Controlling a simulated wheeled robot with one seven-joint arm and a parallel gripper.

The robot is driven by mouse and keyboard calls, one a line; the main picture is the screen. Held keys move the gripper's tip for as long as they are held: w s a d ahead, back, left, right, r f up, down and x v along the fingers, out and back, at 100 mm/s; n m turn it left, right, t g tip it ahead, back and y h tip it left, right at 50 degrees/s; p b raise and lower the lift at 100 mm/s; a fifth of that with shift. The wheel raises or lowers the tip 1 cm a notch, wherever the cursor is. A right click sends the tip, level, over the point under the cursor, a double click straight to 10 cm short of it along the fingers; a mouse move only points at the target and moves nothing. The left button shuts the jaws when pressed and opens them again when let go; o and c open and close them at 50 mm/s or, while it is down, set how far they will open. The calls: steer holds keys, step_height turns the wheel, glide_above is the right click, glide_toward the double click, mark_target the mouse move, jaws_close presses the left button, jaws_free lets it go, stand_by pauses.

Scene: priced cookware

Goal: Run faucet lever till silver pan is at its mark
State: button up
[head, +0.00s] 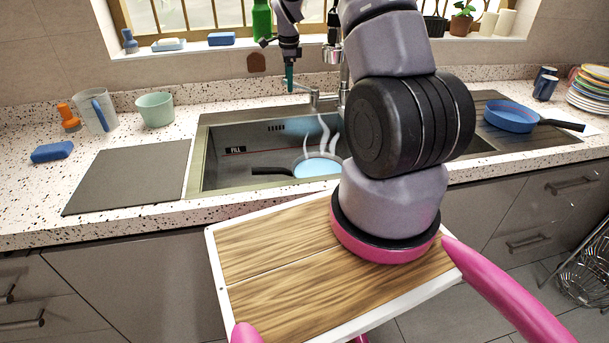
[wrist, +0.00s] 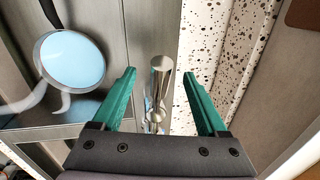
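A silver-rimmed pan holding pale blue water (head: 318,168) sits in the sink, with white steam-like wisps over it; its dark handle points left. The pan also shows in the wrist view (wrist: 70,62). A dark label reading FILL (head: 236,150) with a thin red line is on the sink's back wall. The metal faucet (head: 316,99) stands behind the basin, partly hidden by my arm. In the wrist view a shiny metal faucet part, seemingly the lever (wrist: 161,68), lies between my fingers. My gripper (head: 289,78) is open with teal fingers, which show apart in the wrist view (wrist: 158,73); contact is not visible.
A blue pan (head: 512,116) rests on the right drainboard, near stacked plates (head: 590,88) and mugs. A green bottle (head: 262,20) and sponges stand on the sill. A pale green cup (head: 155,109) and blue sponge (head: 52,151) are at left. The left board (head: 130,175) is clear.

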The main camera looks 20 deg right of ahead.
steer(key=shift+r, duration=0.1)
step_height(320, 180, up, 7)
steer(key=s, duration=0.1)
steer(key=shift+a, duration=0.2)
stand_by(0.4)
steer(key=shift+s, duration=0.1)
step_height(320, 180, up, 10)
steer(key=s, duration=0.2)
steer(key=shift+a+r, duration=0.25)
steer(key=s+a+r+n+t+y, duration=0.1)
steer(key=s+a+r+n, duration=0.25)
steer(key=s+r, duration=0.45)
steer(key=s+a+r+n+t+y, duration=0.1)
steer(key=s+a+r+n+t, duration=0.3)
steer(key=s, duration=0.7)
steer(key=s+a+n, duration=0.3)
steer(key=s+n, duration=0.6)
steer(key=s, duration=0.8)
steer(key=shift+r+n+y, duration=0.2)
steer(key=shift+n+y, duration=0.1)
steer(key=shift+n, duration=0.05)
